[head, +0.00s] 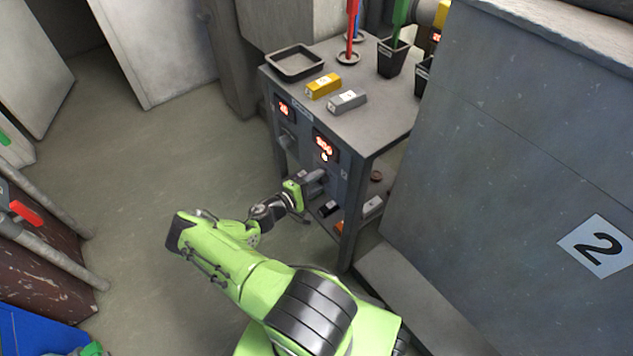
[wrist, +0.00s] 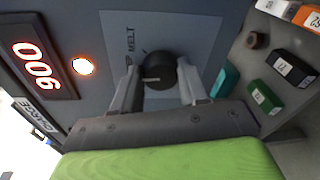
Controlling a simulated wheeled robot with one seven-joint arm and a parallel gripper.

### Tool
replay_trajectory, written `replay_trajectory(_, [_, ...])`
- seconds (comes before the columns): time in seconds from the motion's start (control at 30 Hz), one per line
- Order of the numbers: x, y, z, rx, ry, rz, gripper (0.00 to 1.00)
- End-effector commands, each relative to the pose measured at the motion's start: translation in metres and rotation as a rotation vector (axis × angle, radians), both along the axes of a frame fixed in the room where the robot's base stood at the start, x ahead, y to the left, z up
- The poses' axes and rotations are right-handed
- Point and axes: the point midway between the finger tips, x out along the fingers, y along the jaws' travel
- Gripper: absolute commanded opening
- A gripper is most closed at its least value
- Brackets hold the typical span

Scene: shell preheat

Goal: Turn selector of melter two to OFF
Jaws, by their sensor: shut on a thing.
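The selector is a round black knob (wrist: 158,76) on a grey-blue plate (wrist: 200,32) marked MELT in the wrist view. A short white mark on it points toward the left of that picture. My gripper (wrist: 157,70) has one finger on each side of the knob and is shut on it. In the head view, my gripper (head: 314,181) is at the front panel of the metal cart (head: 355,178), below the right-hand lit display (head: 325,145), and hides the knob. I see no OFF marking.
A lit display (wrist: 38,70) and a glowing lamp (wrist: 83,66) are beside the plate. Small blocks lie on the cart's lower shelf, near my gripper. A tray (head: 295,62) and yellow bar (head: 323,86) are on top. A grey wall marked 2 (head: 520,150) is at right.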

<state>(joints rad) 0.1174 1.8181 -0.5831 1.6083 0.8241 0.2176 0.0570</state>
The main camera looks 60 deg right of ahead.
Motion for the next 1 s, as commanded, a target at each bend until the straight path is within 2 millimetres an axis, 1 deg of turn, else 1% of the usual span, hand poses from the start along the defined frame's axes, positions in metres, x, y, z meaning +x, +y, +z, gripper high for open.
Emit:
replay_trajectory(0.3, [0.0018,0.0001,0.0000,0.138,0.264,0.002,0.12])
replay_trajectory(0.6, [0.0026,-0.0003,0.0001,0.249,0.482,0.002,0.12])
replay_trajectory(0.8, [0.0029,-0.0006,0.0001,0.300,0.581,0.002,0.12])
replay_trajectory(1.0, [0.0032,-0.0006,0.0002,0.329,0.636,0.001,0.12])
